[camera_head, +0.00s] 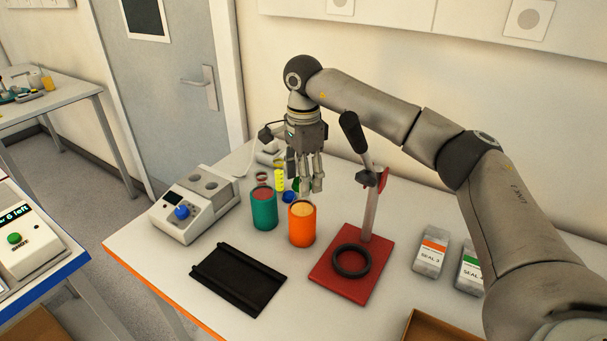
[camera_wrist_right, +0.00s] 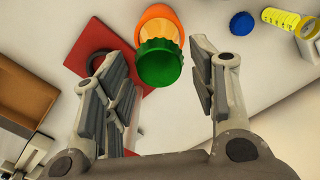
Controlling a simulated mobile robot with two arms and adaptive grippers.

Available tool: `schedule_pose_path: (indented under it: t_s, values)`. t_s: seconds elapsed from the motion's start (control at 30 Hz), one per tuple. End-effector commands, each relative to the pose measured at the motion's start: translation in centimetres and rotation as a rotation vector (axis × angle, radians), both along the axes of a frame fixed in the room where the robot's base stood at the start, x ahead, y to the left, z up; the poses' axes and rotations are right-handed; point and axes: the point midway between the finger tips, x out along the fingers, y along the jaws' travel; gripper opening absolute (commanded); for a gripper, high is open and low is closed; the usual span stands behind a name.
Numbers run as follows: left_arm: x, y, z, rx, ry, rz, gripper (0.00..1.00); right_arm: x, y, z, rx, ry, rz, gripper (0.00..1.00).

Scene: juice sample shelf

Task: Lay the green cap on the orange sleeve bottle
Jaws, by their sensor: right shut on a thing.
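The orange sleeve bottle (camera_head: 302,230) stands upright on the white table, its pale orange top uncovered. In the right wrist view its orange rim (camera_wrist_right: 158,12) shows at the top. My right gripper (camera_head: 311,188) points down just above and behind the bottle. It is shut on the green cap (camera_wrist_right: 160,65), which sits between the fingertips in the wrist view and overlaps the bottle there. In the head view the fingers mostly hide the cap. The gap between cap and bottle cannot be judged exactly. My left gripper is out of view.
A teal sleeve bottle (camera_head: 264,210) stands just left of the orange one. A red press stand (camera_head: 328,277) with a black ring is to the right. A black tray (camera_head: 238,279) lies in front.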

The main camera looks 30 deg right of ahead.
Motion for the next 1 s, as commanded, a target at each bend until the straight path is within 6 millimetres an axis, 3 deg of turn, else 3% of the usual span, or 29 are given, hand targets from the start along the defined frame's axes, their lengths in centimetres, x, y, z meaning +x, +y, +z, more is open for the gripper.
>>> schedule_pose_path:
  t_s: [0.93,0.97,1.0]
  values:
    - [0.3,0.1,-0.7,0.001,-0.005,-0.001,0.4,0.0,0.0,-1.4,-0.001,0.001,0.0,0.36]
    - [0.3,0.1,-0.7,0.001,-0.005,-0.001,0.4,0.0,0.0,-1.4,-0.001,0.001,0.0,0.55]
    - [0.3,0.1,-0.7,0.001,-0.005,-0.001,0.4,0.0,0.0,-1.4,-0.001,0.0,0.0,0.6]
